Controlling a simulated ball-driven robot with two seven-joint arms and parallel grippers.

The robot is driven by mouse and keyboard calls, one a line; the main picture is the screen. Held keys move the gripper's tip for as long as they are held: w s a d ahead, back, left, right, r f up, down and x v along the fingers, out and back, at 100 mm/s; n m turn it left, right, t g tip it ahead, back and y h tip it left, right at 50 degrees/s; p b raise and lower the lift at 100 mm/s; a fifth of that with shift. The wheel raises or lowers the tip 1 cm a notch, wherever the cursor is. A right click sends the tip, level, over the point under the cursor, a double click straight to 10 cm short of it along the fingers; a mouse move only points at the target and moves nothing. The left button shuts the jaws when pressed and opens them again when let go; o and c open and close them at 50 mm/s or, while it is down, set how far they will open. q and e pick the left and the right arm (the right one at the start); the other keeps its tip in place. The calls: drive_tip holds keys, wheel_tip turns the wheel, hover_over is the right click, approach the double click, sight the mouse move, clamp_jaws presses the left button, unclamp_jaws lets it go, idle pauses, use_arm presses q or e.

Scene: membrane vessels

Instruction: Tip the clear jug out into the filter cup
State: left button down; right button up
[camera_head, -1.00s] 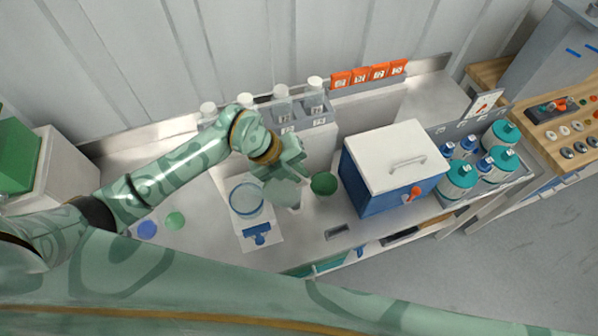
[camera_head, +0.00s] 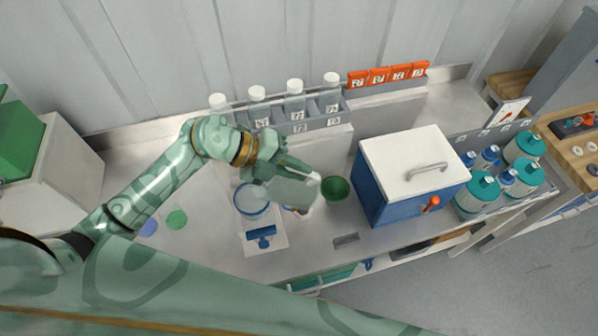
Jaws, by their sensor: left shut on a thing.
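My left gripper (camera_head: 283,168) is shut on the clear jug (camera_head: 293,192), a pale grey-green see-through vessel. The jug is held above the counter and appears tilted; I cannot tell whether anything is in it or flowing out. A round clear vessel with a blue rim (camera_head: 250,212), seemingly the filter cup, stands on a white mat to the left of the jug, partly hidden by my gripper. A blue clamp-like piece (camera_head: 261,237) lies on the mat in front of it. My right gripper is not in view.
A green bowl (camera_head: 336,188) stands just right of the jug. A blue box with a white lid (camera_head: 412,170) blocks the right. White-capped bottles (camera_head: 295,98) stand in a grey rack behind. Green (camera_head: 176,219) and blue (camera_head: 148,227) discs lie at the left.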

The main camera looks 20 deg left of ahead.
use_arm(q)
drive_tip(key=shift+a+f+b, duration=0.1)
drive_tip(key=shift+f+b, duration=0.1)
drive_tip(key=shift+b, duration=0.1)
drive_tip(key=a+r+h+b, duration=0.1)
drive_tip(key=b, duration=0.1)
drive_tip(key=h+b, duration=0.1)
drive_tip(key=b, duration=0.1)
drive_tip(key=shift+s+a+r+t+b, duration=0.25)
drive_tip(key=shift+a+r+t+b, duration=0.1)
drive_tip(key=shift+a+t+b, duration=0.05)
drive_tip(key=a+h+b, duration=0.1)
drive_tip(key=b, duration=0.1)
drive_tip(key=a+r+h+b, duration=0.1)
drive_tip(key=b, duration=0.1)
drive_tip(key=shift+s+r+t+b, duration=0.1)
drive_tip(key=shift+s+t+b, duration=0.2)
drive_tip(key=shift+b, duration=0.1)
drive_tip(key=s+a+r+t+h+b, duration=0.1)
drive_tip(key=s+a+t+h+b, duration=0.1)
drive_tip(key=a+h+b, duration=0.5)
drive_tip(key=shift+s+a+h+b, duration=0.25)
drive_tip(key=shift+a+b, duration=0.2)
drive_tip(key=shift+b, duration=1.35)
drive_tip(key=shift+r, duration=0.1)
